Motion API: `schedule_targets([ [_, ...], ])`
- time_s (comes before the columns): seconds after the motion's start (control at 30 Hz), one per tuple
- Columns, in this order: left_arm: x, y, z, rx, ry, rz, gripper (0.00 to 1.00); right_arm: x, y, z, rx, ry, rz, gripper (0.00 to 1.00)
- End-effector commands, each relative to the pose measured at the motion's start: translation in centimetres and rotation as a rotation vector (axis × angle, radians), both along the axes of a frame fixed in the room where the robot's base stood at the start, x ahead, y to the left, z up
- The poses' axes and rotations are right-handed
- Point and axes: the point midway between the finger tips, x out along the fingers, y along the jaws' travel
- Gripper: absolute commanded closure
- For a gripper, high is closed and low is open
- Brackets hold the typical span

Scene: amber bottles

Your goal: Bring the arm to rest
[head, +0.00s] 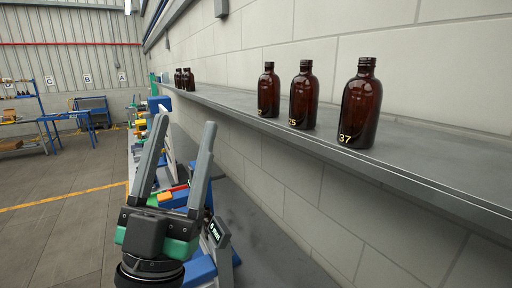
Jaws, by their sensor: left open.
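My left gripper (181,136) is in the lower left middle of the head view, its two long grey fingers pointing up and spread apart. Nothing is between the fingers. It is left of the grey wall shelf and apart from it. Three amber bottles stand upright on the shelf to the right: one marked 37 (361,105) nearest, one ending in 5 (304,97) behind it, and one ending in 2 (268,91) farther back. My right gripper does not show.
The shelf (440,155) runs along a pale block wall. More dark bottles (185,80) stand at its far end. Below and behind my gripper is a cluttered bench with blue and green items (158,104). Blue tables (67,118) stand far left. The floor at left is clear.

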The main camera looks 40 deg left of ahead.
Motion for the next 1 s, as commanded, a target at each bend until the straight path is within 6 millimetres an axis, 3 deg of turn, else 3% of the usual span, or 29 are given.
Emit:
schedule_targets([
  [0.03, 0.8, -2.6, 1.2, -0.068, 0.018, -0.204, 0.37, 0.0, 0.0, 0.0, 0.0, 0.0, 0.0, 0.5],
  [0.1, 1.8, -6.0, 2.0, -0.127, 0.071, -0.439, 0.37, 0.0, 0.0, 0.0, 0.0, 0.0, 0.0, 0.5],
  [0.2, 2.2, -9.1, 2.4, -0.158, 0.127, -0.615, 0.37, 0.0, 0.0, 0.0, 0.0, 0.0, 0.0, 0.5],
  [0.3, 2.3, -9.8, 2.4, -0.165, 0.145, -0.657, 0.37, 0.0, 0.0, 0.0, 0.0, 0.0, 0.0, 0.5],
  [0.57, 2.4, -9.7, 3.0, -0.164, 0.145, -0.65, 0.37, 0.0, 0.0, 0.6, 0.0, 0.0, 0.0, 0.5],
  [0.67, 2.4, -9.7, 5.2, -0.164, 0.145, -0.649, 0.37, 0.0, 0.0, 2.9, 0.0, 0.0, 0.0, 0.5],
  [0.77, 2.4, -9.7, 9.0, -0.164, 0.145, -0.648, 0.37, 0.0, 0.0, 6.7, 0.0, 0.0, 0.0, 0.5],
  [1.0, 2.4, -9.6, 19.9, -0.163, 0.144, -0.647, 0.37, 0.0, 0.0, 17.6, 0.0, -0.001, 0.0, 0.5],
])
